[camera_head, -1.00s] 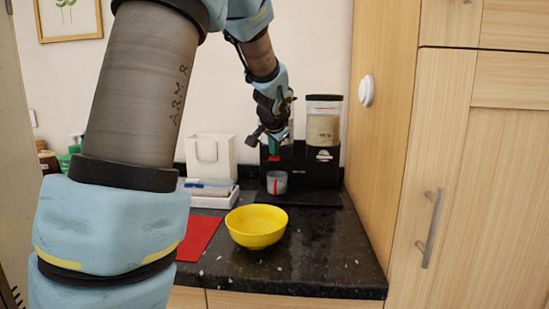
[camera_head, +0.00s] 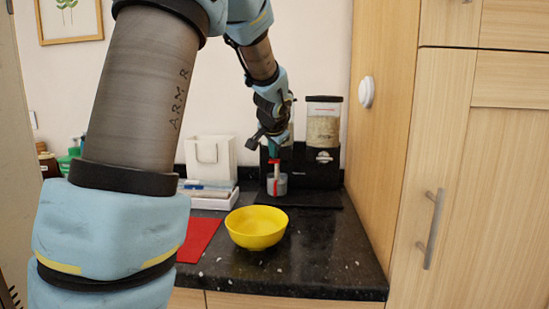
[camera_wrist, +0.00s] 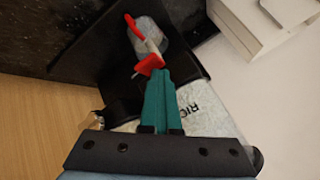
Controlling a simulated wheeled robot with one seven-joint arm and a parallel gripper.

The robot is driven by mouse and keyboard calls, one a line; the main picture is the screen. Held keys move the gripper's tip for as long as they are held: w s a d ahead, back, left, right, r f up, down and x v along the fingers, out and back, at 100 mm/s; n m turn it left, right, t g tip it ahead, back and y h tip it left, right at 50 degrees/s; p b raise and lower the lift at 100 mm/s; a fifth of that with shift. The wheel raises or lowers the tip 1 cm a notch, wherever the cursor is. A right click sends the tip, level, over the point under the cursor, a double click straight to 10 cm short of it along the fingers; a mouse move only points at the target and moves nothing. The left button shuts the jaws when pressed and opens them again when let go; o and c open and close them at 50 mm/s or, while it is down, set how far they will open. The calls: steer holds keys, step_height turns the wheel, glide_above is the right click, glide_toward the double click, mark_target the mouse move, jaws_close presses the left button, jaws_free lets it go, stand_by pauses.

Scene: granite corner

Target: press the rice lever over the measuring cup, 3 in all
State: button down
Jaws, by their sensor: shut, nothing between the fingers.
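The black rice dispenser (camera_head: 319,174) stands at the back right of the counter; its clear container (camera_head: 323,130) holds pale grains. My gripper (camera_head: 273,157) has its teal fingers shut and empty, pointing down at the dispenser's red lever (camera_head: 274,162). In the wrist view the fingertips (camera_wrist: 158,74) are at the red lever (camera_wrist: 150,64) and look in contact with it. The clear measuring cup (camera_head: 282,187) with a red handle stands below the lever; it also shows in the wrist view (camera_wrist: 152,42). How much rice it holds I cannot tell.
A yellow bowl (camera_head: 256,230) stands on the dark counter in front of the dispenser. A red mat (camera_head: 199,238) lies to its left. A white bag (camera_head: 212,157) and a white tray (camera_head: 213,202) stand behind at left. A wooden cabinet wall (camera_head: 382,140) closes the right side.

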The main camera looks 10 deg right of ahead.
mark_target(273, 161)
steer(key=shift+r+p, duration=0.85)
steer(key=shift+r, duration=0.25)
step_height(273, 161, up, 5)
steer(key=p, duration=0.4)
steer(key=s+a+f+n+g+y, duration=0.1)
steer(key=s+a+f+n+g, duration=0.35)
steer(key=s+a+f, duration=0.75)
steer(key=s+a+f+n+g, duration=0.1)
steer(key=s+a+f, duration=0.1)
steer(key=s, duration=0.3)
steer(key=s+a+f+n+g, duration=0.1)
steer(key=s+a+f+n, duration=0.1)
steer(key=s, duration=0.3)
steer(key=s+a+f+n+g, duration=0.1)
steer(key=s+a+f+n, duration=0.1)
steer(key=s, duration=0.3)
steer(key=shift+a, duration=0.45)
steer(key=shift+w, duration=0.1)
